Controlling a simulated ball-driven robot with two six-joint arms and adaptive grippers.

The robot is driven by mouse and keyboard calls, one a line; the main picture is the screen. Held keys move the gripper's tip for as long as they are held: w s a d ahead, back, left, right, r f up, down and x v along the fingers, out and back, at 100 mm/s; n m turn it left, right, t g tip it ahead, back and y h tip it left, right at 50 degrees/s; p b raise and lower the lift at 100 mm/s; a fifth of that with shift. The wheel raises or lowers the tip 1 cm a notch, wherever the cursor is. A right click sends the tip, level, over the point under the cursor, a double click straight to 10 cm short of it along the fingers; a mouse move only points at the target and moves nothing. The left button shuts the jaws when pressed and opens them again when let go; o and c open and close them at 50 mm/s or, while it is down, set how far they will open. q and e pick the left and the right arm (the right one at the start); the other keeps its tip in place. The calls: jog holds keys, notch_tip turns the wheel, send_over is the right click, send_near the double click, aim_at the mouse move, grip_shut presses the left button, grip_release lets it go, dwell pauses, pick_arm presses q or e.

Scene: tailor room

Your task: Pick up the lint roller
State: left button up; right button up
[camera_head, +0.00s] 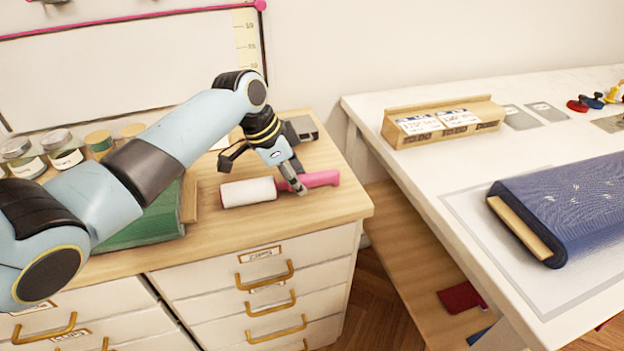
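The lint roller lies on the wooden top of the drawer cabinet, with a white roll (248,192) on the left and a pink handle (322,179) on the right. My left gripper (295,182) points down at it, and its fingertips are at the place where the roll meets the handle. The fingers cover a small part of the roller there. I cannot tell whether they are closed on it or only around it. The roller appears to rest on the top. My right gripper is not in view.
A white table (420,180) at the right holds a blue fabric bolt (575,205) and a wooden holder (440,122).

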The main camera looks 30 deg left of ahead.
pick_arm(q)
grip_shut()
jog(key=shift+r, duration=0.1)
